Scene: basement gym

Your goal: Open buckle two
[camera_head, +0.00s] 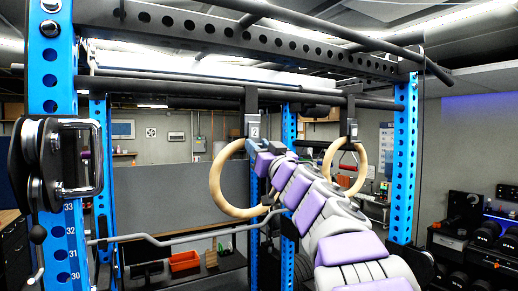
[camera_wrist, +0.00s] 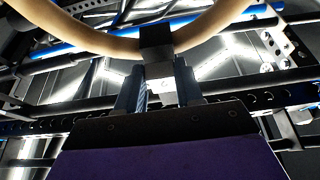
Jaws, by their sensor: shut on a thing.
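Buckle two (camera_head: 253,128), a dark buckle with a white "2" label, hangs from the black bar above the left wooden ring (camera_head: 217,178). My gripper (camera_head: 257,148) reaches up to the buckle's lower part, beside the top of that ring. In the wrist view, my gripper's two dark fingers (camera_wrist: 160,92) are shut on the grey buckle (camera_wrist: 162,72), one on each side. The ring curves across the top of that view, with a black strap (camera_wrist: 156,42) around it. The fingers partly hide the buckle, and I cannot tell whether its latch is open.
A second wooden ring (camera_head: 361,168) hangs to the right from a similar buckle (camera_head: 349,128). Blue rack posts (camera_head: 403,160) stand on both sides, with black crossbars above. A bent grey bar (camera_head: 185,235) crosses low at left. Dumbbells (camera_head: 488,232) sit on a rack at right.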

